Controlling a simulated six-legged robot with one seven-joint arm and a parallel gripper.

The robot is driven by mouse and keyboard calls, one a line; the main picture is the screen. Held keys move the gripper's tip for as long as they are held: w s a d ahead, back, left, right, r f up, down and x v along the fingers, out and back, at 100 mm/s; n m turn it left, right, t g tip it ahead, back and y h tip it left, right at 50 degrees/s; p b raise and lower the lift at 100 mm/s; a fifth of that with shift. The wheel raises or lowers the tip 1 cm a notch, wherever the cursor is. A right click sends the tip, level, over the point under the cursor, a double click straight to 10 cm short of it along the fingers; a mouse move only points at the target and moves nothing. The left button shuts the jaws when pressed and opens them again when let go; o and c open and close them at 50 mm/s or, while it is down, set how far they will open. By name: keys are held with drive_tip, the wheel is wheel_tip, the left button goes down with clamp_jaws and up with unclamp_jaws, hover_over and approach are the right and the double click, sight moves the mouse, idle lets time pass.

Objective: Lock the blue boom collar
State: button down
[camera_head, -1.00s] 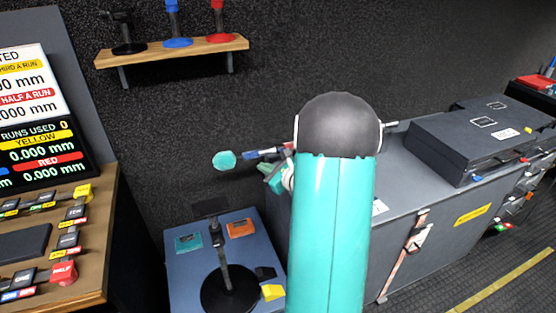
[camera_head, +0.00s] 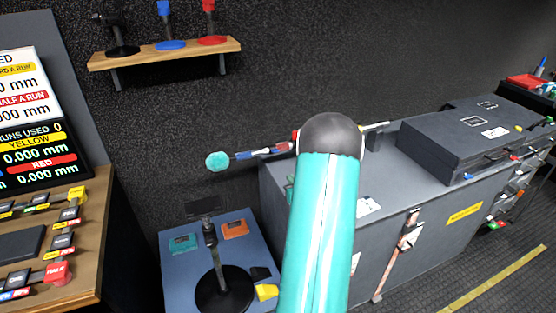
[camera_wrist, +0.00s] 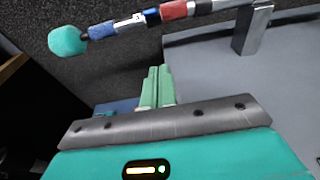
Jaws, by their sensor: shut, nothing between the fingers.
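The boom is a thin pole with a teal foam tip (camera_head: 217,161) at its left end. In the wrist view it crosses the top, with the teal tip (camera_wrist: 68,41), a light blue section (camera_wrist: 103,30), a dark blue collar (camera_wrist: 152,17) and a red section (camera_wrist: 174,10). The head view shows the blue part (camera_head: 244,155) small, left of my arm. My gripper (camera_wrist: 158,72) is shut and empty, its green fingertips below the collar in the wrist picture and apart from it. My arm hides the gripper in the head view. Whether the collar is locked cannot be told.
A metal bracket (camera_wrist: 252,30) supports the pole above the grey cabinet (camera_head: 385,180). A blue stand top (camera_head: 180,275) with a black round-based stand (camera_head: 224,290) is below the boom. A black case (camera_head: 470,140) lies on the cabinet. A wooden shelf (camera_head: 130,58) hangs on the wall.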

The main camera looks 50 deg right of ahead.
sight(275, 151)
drive_tip(key=shift+w, duration=0.1)
drive_tip(key=w+d+r, duration=0.1)
drive_tip(key=w+d, duration=0.4)
drive_tip(key=w, duration=0.4)
drive_tip(key=shift+w+d+r, duration=0.35)
drive_tip(key=shift+d+r, duration=0.05)
drive_tip(key=shift+w+d+r+y, duration=0.1)
drive_tip(key=shift+w+y, duration=0.05)
drive_tip(key=shift+y, duration=0.15)
